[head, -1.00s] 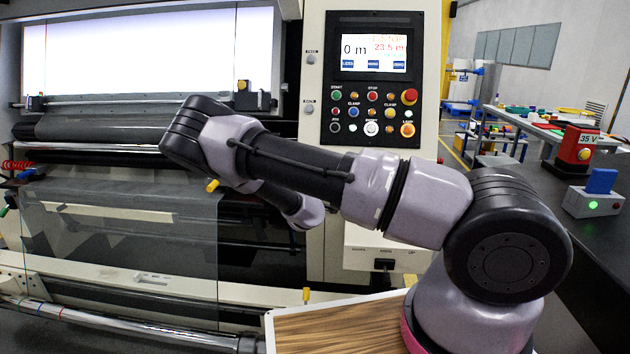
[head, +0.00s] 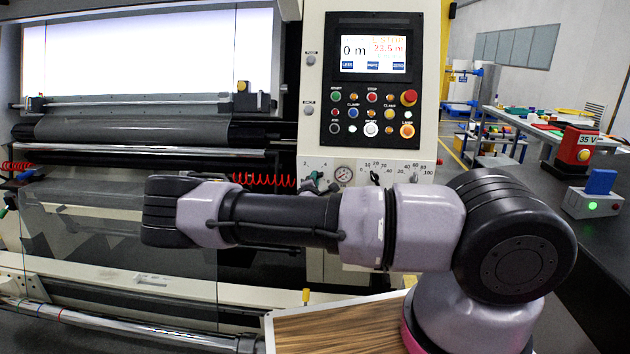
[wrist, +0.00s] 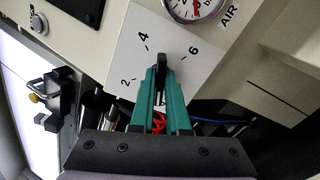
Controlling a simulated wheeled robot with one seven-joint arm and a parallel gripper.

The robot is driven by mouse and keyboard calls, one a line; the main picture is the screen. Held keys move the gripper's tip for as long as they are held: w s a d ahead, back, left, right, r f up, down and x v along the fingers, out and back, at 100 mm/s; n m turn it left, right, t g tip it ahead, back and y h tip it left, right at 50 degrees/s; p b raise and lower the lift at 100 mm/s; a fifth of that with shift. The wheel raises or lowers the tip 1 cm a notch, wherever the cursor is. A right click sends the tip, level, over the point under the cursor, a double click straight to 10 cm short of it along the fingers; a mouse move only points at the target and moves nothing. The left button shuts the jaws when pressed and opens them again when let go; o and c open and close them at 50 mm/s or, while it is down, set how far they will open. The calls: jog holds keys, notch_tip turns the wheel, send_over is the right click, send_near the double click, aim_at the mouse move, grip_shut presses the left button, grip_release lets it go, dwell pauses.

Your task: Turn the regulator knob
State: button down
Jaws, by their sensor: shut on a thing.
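The regulator knob (wrist: 161,61) is a black bar knob on a white dial plate (wrist: 132,50) marked 2, 4 and 6. In the wrist view its upper end points between the 4 and the 6. My gripper (wrist: 161,78) has teal fingers, one on each side of the knob, and is shut on it. The fingers and the dark gripper body hide the knob's lower part and the lower dial. In the head view the knob is hidden, and only a little of the gripper shows above my arm.
A pressure gauge (wrist: 193,6) with an AIR label sits close to the dial; it also shows in the head view (head: 343,174). Two more scales lie to its right. A screen (head: 374,53) and several buttons are above. Dark rollers (head: 130,130) stand at the left.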

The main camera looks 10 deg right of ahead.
jog(key=shift+n, duration=0.9)
jog(key=c, duration=0.9)
grip_release()
jog(key=v, duration=1)
jog(key=shift+s, duration=0.4)
jog(key=shift+a, duration=0.1)
